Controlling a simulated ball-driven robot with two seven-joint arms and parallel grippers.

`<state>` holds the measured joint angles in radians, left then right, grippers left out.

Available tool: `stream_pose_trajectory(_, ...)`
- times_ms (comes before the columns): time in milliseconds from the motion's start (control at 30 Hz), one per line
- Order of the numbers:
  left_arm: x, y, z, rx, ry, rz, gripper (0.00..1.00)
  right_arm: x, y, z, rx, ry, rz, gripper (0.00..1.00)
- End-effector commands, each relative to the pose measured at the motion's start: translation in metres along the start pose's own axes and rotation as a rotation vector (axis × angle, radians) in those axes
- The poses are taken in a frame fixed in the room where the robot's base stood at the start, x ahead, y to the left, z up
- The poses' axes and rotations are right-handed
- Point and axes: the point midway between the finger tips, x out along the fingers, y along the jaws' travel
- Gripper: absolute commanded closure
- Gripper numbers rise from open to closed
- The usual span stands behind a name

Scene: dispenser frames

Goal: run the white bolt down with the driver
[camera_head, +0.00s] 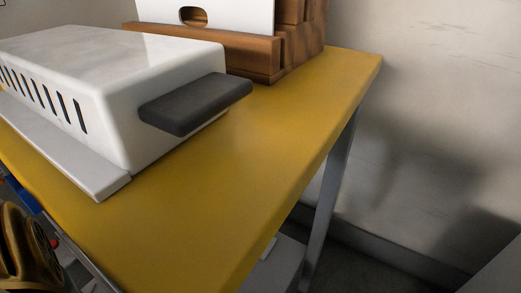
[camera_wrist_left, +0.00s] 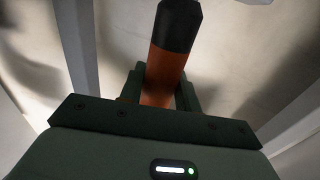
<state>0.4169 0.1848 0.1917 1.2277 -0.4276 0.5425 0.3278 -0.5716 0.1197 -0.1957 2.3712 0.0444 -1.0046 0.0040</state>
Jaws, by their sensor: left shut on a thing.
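In the left wrist view, my left gripper (camera_wrist_left: 160,92) is shut on the driver (camera_wrist_left: 167,68). The driver has an orange handle with a black end part that points toward the top of the picture. The handle's lower part is hidden between the fingers and behind the gripper body. No tip of the driver can be made out. The white bolt is not seen in either view. My right gripper is not in view, and the head view shows neither gripper.
A yellow table (camera_head: 215,205) fills the head view, its right front area clear. A white slotted appliance (camera_head: 140,60) with a dark handle (camera_head: 195,103) stands on it at left. A wooden rack (camera_head: 215,47) holding a white board (camera_head: 225,14) stands behind. A pale wall (camera_head: 450,90) is at right.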

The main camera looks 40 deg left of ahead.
Motion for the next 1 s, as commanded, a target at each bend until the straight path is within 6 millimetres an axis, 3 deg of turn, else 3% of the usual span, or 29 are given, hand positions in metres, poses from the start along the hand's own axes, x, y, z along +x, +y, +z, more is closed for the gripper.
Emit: stream_pose_trajectory(1000, -0.0001, 0.0001, 0.0093, 0.000, -0.001, 0.000, 0.99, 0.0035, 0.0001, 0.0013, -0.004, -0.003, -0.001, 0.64)
